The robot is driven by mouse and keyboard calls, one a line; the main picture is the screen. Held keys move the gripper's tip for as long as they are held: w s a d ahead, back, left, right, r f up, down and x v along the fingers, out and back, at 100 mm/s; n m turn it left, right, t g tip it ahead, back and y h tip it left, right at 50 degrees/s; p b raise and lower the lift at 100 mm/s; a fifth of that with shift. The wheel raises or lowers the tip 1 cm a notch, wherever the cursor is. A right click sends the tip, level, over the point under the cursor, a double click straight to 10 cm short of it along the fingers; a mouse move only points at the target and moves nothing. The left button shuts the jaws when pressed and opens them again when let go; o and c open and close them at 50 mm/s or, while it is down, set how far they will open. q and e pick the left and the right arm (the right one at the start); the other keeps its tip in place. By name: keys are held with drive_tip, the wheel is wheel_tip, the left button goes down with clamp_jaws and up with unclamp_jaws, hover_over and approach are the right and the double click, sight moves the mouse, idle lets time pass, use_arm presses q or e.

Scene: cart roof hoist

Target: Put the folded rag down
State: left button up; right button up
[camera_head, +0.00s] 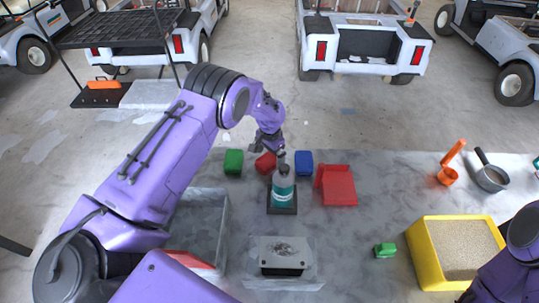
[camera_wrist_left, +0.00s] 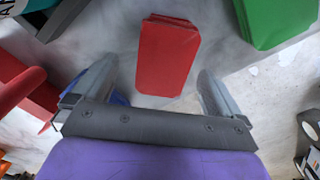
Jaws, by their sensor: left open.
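A red folded rag (camera_head: 265,163) lies on the grey table near its far edge, between a green folded piece (camera_head: 233,161) and a blue one (camera_head: 304,163). In the left wrist view the red rag (camera_wrist_left: 168,55) shows layered edges. My left gripper (camera_head: 268,146) is just above it, pointing down. Its two fingers (camera_wrist_left: 157,85) are spread, with clear gaps on both sides of the rag, so it is open and does not grip it. The bottle partly hides the rag's near side in the head view. My right gripper is out of frame; only part of that arm shows.
A teal-labelled bottle (camera_head: 283,186) stands on a dark pad close in front of the rag. A red angled piece (camera_head: 336,186) is to its right. A grey bin (camera_head: 222,220), yellow sand tray (camera_head: 423,254), orange scoop (camera_head: 447,177) and pan (camera_head: 491,178) are also there.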

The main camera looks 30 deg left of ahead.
sight(268, 160)
use_arm(q)
wheel_tip(268, 160, up, 9)
drive_tip(key=p, duration=0.3)
drive_tip(key=shift+a+f, duration=0.15)
drive_tip(key=shift+a, duration=0.05)
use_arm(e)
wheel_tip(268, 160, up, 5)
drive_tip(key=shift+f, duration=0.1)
use_arm(q)
drive_tip(key=shift+s+f, duration=0.1)
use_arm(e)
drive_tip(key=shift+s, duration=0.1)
use_arm(q)
wheel_tip(268, 160, down, 11)
drive_tip(key=b, duration=0.6)
drive_tip(key=shift+a+b, duration=0.1)
drive_tip(key=shift+b, duration=0.3)
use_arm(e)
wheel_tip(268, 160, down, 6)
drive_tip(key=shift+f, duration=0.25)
use_arm(q)
drive_tip(key=shift+r, duration=0.25)
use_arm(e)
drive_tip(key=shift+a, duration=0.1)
